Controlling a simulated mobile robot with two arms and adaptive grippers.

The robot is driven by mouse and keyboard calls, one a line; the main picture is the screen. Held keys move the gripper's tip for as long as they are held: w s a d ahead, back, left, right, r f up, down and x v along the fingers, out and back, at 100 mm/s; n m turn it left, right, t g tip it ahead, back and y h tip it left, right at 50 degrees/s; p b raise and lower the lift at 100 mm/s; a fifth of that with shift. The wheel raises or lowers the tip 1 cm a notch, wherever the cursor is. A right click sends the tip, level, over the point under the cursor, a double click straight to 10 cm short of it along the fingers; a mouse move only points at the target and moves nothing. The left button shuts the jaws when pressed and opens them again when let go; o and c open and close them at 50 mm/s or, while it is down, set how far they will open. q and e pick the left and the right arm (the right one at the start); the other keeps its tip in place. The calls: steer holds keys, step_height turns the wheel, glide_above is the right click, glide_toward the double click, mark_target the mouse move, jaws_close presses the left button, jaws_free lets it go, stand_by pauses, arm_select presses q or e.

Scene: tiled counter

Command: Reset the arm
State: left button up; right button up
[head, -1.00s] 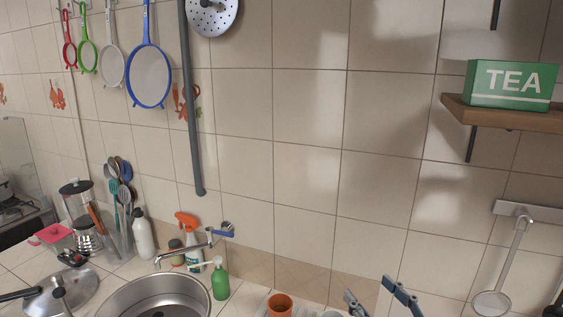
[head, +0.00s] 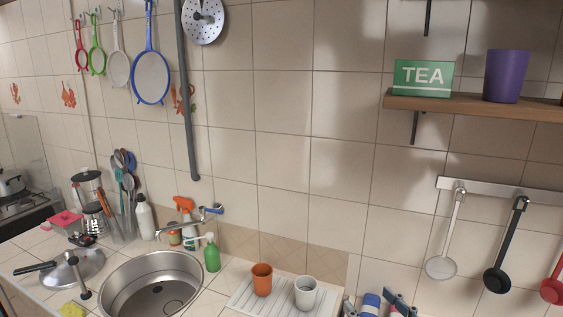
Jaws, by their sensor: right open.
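My right gripper (head: 378,303) shows at the bottom edge of the head view, right of the white drying rack. Its two fingers stand apart with blue and white items visible behind, and nothing is clearly held between them. Only the finger ends show; the rest is cut off by the frame. My left gripper is not in the picture.
An orange cup (head: 262,280) and a white cup (head: 306,293) stand on the drying rack (head: 245,297) beside the steel sink (head: 133,272). A shelf (head: 465,105) holds a green TEA box (head: 423,78) and a purple cup (head: 507,76). Ladles hang from a rail (head: 500,191).

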steer(key=s+d+f+m+g+h, duration=0.1)
steer(key=s+f+g+h, duration=0.1)
steer(key=s+f+g, duration=0.5)
steer(key=s+f+m+h, duration=0.1)
steer(key=s+f+h, duration=0.2)
steer(key=s+f, duration=0.55)
steer(key=s+f+g, duration=0.5)
steer(key=s+f, duration=0.3)
steer(key=s, duration=0.2)
step_height(320, 180, down, 39)
steer(key=s+g+b, duration=0.2)
steer(key=s+b, duration=0.1)
steer(key=b, duration=0.9)
arm_select(q)
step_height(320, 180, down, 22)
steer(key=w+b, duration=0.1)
steer(key=b, duration=0.9)
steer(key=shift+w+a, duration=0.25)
arm_select(e)
steer(key=s+d+f, duration=0.1)
steer(key=s+f, duration=0.4)
steer(key=f, duration=0.3)
steer(key=s+d+f, duration=0.1)
steer(key=s+f, duration=0.5)
steer(key=f, duration=0.3)
steer(key=s+d+f+g, duration=0.1)
steer(key=s+f, duration=0.5)
steer(key=f, duration=0.2)
steer(key=shift+f+h, duration=0.25)
steer(key=shift+h, duration=0.15)
